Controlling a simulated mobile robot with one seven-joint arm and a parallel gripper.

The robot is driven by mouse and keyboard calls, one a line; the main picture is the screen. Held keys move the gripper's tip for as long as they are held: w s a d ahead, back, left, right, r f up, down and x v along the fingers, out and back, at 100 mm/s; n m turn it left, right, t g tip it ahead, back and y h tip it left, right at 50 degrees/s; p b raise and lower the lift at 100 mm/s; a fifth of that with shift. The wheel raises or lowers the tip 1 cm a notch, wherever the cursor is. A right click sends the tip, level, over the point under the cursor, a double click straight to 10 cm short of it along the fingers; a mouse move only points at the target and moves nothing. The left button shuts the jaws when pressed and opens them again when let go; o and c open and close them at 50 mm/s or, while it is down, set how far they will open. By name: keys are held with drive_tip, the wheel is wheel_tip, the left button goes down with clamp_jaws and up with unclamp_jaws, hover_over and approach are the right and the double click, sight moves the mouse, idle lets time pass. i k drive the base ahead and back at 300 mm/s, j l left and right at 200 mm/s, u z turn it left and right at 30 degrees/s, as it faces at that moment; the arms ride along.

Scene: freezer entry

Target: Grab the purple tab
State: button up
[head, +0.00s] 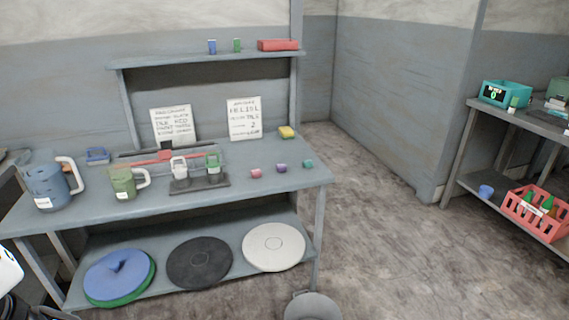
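The purple tab (282,168) is a small block lying near the front right of the grey workbench top (235,192). It sits in a loose row between a pink tab (256,173) on its left and a teal tab (308,164) on its right, with gaps between them. Nothing covers it. My gripper cannot be made out in the head view; only a white and black part shows at the lower left edge, and I cannot tell what it is.
A dark stand (200,186) with two small padlock-like pieces is left of the tabs. A green mug (124,182) and blue jug (48,186) stand further left. A yellow block (286,132) lies behind. A grey round object (313,306) stands on the floor in front. Floor at right is clear.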

sight(282, 167)
drive_tip(key=i+j+z, duration=0.2)
drive_tip(key=i+j, duration=0.25)
drive_tip(key=i+j+z, duration=0.15)
drive_tip(key=i+j, duration=0.35)
drive_tip(key=i+j+z, duration=0.2)
drive_tip(key=i+j, duration=0.2)
drive_tip(key=j, duration=0.25)
drive_tip(key=i, duration=0.5)
